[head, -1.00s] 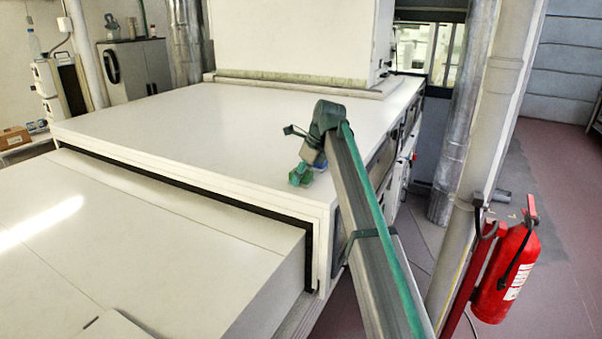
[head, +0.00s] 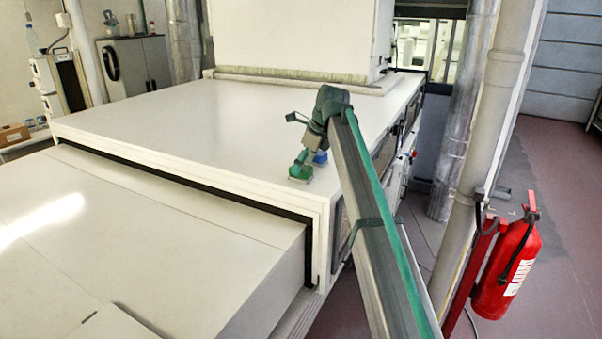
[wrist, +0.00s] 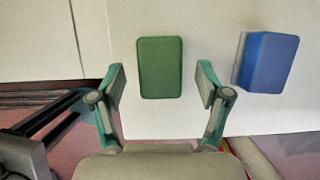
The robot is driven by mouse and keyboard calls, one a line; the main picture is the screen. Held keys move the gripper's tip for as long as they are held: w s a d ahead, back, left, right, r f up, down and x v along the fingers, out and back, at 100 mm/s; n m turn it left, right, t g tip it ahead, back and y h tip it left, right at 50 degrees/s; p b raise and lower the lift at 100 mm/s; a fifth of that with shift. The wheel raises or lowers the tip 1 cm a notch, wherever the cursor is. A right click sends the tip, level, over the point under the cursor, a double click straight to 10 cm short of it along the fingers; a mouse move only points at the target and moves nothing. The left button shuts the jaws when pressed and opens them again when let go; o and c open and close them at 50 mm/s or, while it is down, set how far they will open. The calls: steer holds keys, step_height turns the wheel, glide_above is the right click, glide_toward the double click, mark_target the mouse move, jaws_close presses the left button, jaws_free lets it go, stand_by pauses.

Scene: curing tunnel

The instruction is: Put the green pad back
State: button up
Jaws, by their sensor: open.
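The green pad (wrist: 160,67) lies on the white top of the tunnel housing (head: 170,125). In the head view the green pad (head: 299,174) shows small, just below my gripper (head: 303,158). The blue pad (wrist: 268,62) lies to the right of the green one in the wrist view, and it shows partly behind my gripper in the head view (head: 320,158). In the wrist view my gripper (wrist: 161,80) is open, with one finger on each side of the green pad and a gap on both sides. I cannot tell how high the fingertips are above the surface.
The housing's near edge and right edge lie close to the pads. A tall white block (head: 290,40) rises at the back of the housing. A pale pipe (head: 485,130) and a red fire extinguisher (head: 507,265) stand to the right. The housing top left of the pads is clear.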

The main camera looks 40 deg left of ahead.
steer(key=b+v, duration=0.3)
steer(key=v, duration=0.6)
steer(key=shift+d+r+b, duration=0.15)
steer(key=shift+r+b, duration=0.15)
steer(key=shift+r, duration=0.05)
